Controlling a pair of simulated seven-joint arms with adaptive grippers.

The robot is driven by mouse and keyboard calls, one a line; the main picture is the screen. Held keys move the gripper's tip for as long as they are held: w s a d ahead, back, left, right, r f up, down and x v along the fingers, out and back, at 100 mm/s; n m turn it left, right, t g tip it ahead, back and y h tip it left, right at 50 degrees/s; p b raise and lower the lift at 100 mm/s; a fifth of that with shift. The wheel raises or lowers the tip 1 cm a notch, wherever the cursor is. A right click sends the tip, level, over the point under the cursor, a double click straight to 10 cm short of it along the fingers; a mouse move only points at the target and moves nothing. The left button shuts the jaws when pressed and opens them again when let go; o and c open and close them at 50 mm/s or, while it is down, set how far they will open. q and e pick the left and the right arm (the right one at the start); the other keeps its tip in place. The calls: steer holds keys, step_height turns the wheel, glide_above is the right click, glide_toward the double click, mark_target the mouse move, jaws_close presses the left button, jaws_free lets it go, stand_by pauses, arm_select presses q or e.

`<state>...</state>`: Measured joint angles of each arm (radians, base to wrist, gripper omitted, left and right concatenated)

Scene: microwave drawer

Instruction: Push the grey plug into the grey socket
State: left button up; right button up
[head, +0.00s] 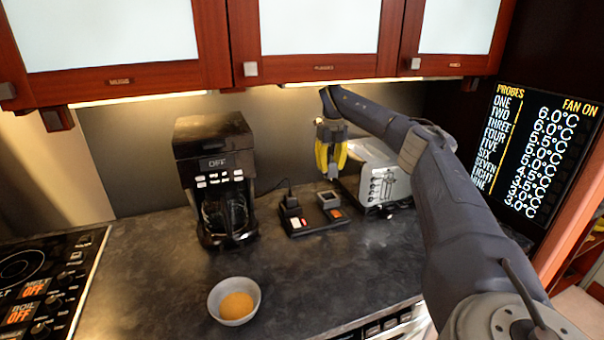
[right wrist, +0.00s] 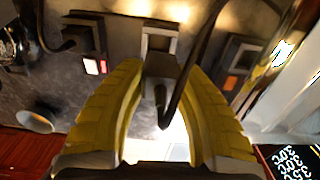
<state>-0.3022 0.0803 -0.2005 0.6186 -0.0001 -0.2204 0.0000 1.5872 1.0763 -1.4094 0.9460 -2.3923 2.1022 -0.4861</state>
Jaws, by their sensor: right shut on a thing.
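My right gripper (head: 331,158), with yellow fingers, hangs above the counter near the toaster. In the right wrist view its fingers (right wrist: 158,75) are shut on the grey plug (right wrist: 160,42), whose dark cord loops across the picture. The plug looks small and dark below the fingertips in the head view (head: 333,174). The grey socket (head: 328,199) is the right one on a black base, beside an orange switch. It also shows right of the plug in the right wrist view (right wrist: 238,52). The plug is held above the base, apart from the socket. My left gripper is not in view.
A black plug with a cord (head: 289,203) sits at the left of the black base (head: 318,226). A coffee maker (head: 215,165) stands left of it, a silver toaster (head: 385,185) right. A bowl (head: 235,301) is in front. Cabinets hang above; the counter between is clear.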

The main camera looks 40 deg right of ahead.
steer(key=shift+w+a, duration=0.1)
steer(key=shift+s+m, duration=0.25)
steer(key=shift+m, duration=0.05)
steer(key=shift+f, duration=0.15)
steer(key=shift+f, duration=2.75)
steer(key=shift+f, duration=2.15)
steer(key=o, duration=1.2)
